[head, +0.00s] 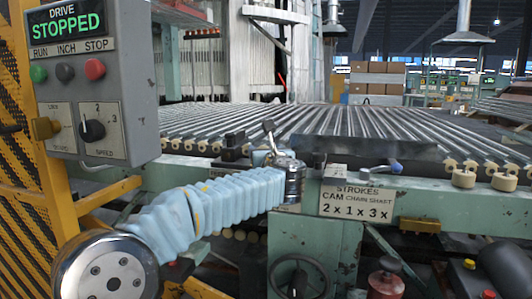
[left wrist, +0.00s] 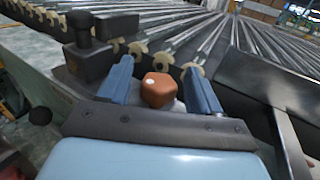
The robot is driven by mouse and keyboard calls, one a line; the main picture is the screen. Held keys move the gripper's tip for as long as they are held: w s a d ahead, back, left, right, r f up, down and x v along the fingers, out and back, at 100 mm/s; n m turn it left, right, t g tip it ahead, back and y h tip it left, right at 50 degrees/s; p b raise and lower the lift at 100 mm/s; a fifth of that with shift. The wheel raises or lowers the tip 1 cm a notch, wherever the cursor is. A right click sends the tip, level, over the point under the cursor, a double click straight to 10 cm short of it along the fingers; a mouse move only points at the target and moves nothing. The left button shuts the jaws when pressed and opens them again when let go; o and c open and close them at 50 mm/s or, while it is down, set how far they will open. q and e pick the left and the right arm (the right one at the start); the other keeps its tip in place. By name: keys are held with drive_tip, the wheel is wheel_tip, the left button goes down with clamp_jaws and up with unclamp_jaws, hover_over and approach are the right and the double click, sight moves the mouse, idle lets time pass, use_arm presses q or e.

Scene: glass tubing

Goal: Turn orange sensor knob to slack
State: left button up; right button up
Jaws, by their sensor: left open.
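The orange knob (left wrist: 158,89) shows in the left wrist view as a small rounded orange-brown block. My left gripper (left wrist: 159,67) is open, with one blue finger on each side of the knob and a visible gap on both sides. The knob sits nearer the palm than the fingertips. In the head view my left arm reaches from the lower left to the edge of the tube bed, and its wrist hides the knob there. Any slack marking cannot be made out. My right gripper is in neither view.
Glass tubes lie on the sloping roller bed (head: 330,118) behind the knob. A dark block with a round-topped post (left wrist: 88,45) stands left of the fingers. A grey control box (head: 92,85) reading STOPPED is at left.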

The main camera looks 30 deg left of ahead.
use_arm(q)
drive_tip(key=shift+d, duration=0.1)
drive_tip(key=b+v, duration=0.1)
drive_tip(key=v, duration=1.2)
drive_tip(key=shift+s+d, duration=0.2)
drive_tip(key=shift+s, duration=0.1)
